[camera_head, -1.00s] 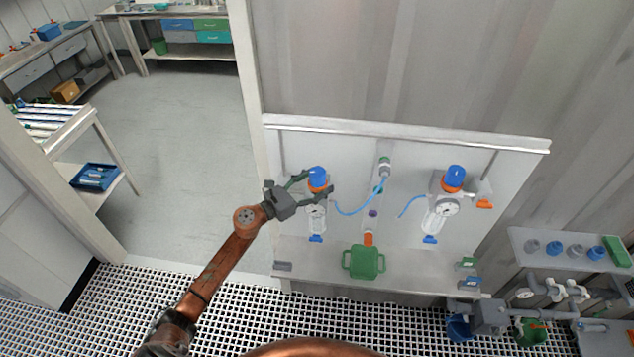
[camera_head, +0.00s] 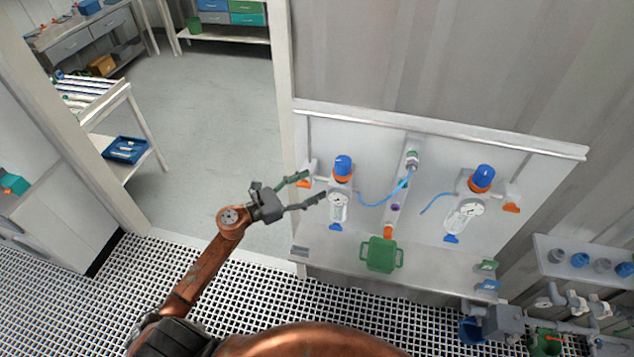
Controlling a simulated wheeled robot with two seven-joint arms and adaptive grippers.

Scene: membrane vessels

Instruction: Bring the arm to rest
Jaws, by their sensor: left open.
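My left gripper (camera_head: 306,188) is open and empty. Its two dark fingers point right, toward the left vessel unit (camera_head: 339,199), which has a blue cap (camera_head: 343,165), an orange ring and a round gauge. The fingertips are left of this unit in the picture, and I see a gap between them and the blue cap. My copper-coloured left arm (camera_head: 205,272) reaches up from the bottom left. A second unit (camera_head: 466,214) with a blue cap (camera_head: 482,176) is on the right of the panel. My right gripper is not in view.
A white panel (camera_head: 430,135) carries both units and blue tubing (camera_head: 380,200). A green container (camera_head: 381,254) stands on the ledge below. A shelf with caps (camera_head: 590,262) and grey piping are at the right. Open floor (camera_head: 215,120) lies beyond the doorway at left.

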